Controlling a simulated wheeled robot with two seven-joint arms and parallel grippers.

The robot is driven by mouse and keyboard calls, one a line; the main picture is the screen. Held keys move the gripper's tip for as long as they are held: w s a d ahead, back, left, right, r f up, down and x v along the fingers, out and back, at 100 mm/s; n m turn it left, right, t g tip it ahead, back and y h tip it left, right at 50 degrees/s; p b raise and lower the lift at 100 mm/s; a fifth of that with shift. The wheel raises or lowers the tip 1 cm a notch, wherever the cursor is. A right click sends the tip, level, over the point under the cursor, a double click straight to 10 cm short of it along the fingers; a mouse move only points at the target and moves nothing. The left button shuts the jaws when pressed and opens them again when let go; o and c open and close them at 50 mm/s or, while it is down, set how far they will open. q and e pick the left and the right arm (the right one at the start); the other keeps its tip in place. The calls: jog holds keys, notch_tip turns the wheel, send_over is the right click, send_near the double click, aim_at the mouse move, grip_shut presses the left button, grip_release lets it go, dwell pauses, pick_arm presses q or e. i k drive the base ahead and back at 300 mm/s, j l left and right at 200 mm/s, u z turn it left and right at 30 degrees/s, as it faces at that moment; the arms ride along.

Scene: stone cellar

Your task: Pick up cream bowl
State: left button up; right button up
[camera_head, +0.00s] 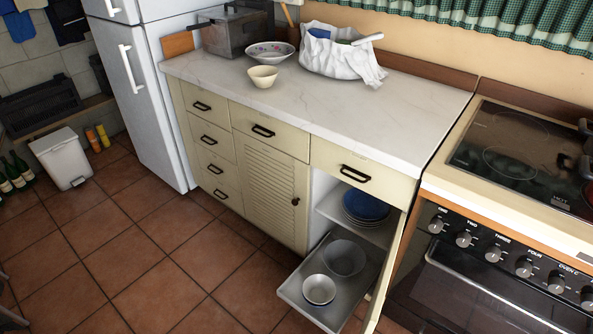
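The cream bowl (263,76) stands upright on the marble-like countertop (330,112), near its front edge at the left part of the counter. It looks empty. A larger patterned bowl (270,51) sits just behind it. Neither of my grippers shows in the head view, so where they are relative to the bowl cannot be seen.
A cloth-lined basket (340,58) and a metal box (236,33) stand at the counter's back. The lower right cabinet is open, with a pulled-out shelf (327,312) holding bowls and its door (392,275) jutting out. A stove (500,235) stands right. Floor ahead is clear.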

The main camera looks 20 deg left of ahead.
aim_at(263, 78)
jog(key=i+j+z, duration=0.1)
jog(key=j, duration=0.25)
jog(key=i+j+z, duration=0.15)
jog(key=j, duration=0.25)
jog(key=i+j+z, duration=0.1)
jog(key=i+j, duration=0.15)
jog(key=j, duration=0.15)
jog(key=i+j+z, duration=0.15)
jog(key=j, duration=0.25)
jog(key=i+j+z, duration=0.1)
jog(key=j, duration=0.35)
jog(key=i+j+z, duration=0.15)
jog(key=j, duration=0.2)
jog(key=i+j+z, duration=0.1)
jog(key=i+j, duration=0.15)
jog(key=j, duration=0.1)
